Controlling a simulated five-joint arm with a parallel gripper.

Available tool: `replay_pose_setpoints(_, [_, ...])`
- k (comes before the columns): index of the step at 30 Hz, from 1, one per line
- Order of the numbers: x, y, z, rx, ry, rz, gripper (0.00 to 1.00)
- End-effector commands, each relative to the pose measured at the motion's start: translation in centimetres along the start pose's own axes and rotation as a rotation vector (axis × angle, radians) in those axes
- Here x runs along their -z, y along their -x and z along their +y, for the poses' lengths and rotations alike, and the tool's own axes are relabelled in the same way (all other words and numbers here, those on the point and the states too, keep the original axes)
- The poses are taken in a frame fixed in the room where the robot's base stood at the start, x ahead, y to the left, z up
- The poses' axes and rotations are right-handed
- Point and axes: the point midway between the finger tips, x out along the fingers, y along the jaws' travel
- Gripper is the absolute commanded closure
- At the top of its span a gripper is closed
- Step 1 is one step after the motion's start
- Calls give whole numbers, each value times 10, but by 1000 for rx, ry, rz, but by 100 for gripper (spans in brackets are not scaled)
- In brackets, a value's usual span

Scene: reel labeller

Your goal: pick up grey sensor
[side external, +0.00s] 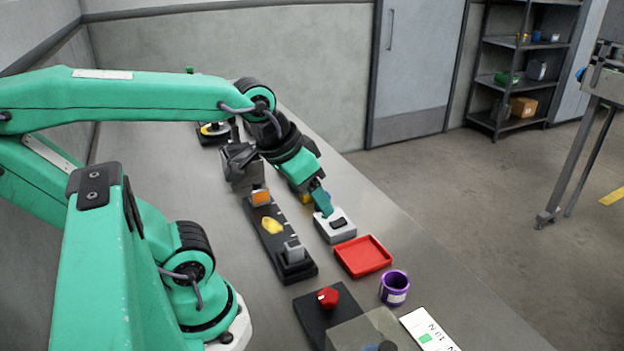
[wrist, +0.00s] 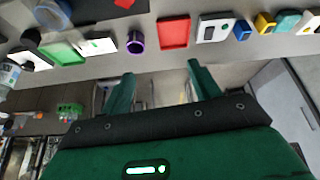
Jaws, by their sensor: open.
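A small grey block (side external: 292,250), which looks like the grey sensor, stands at the near end of a dark rail (side external: 270,238). A yellow piece (side external: 272,225) and an orange-faced block (side external: 261,197) are also on the rail. My gripper (side external: 322,200) is to the right of the rail, over a light box with a dark window (side external: 335,224); one finger covers part of that box. In the wrist view my gripper (wrist: 160,70) has its two green fingers spread with nothing between them. I cannot make out the grey block in the wrist view.
A red tray (side external: 363,256), a purple cup (side external: 394,288) and a black box with a red button (side external: 328,298) stand nearer on the bench. A white card (side external: 429,330) lies by the right edge. Bare bench lies left of the rail.

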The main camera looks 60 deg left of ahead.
Motion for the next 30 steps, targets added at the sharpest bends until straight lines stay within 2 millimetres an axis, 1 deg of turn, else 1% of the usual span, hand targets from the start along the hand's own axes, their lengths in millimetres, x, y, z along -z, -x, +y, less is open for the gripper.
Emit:
replay_pose_setpoints(5, [-1, -19, -14, 37, 225, -72, 38])
replay_pose_setpoints(11, [-8, -47, -37, 108, 577, -169, 38])
replay_pose_setpoints(18, [-24, -79, -65, 224, 1015, -271, 38])
replay_pose_setpoints(21, [-31, -90, -75, 274, 1176, -303, 38])
replay_pose_setpoints(25, [-39, -101, -84, 327, 1333, -331, 38])
replay_pose_setpoints(30, [-45, -106, -89, 362, 1432, -345, 38])
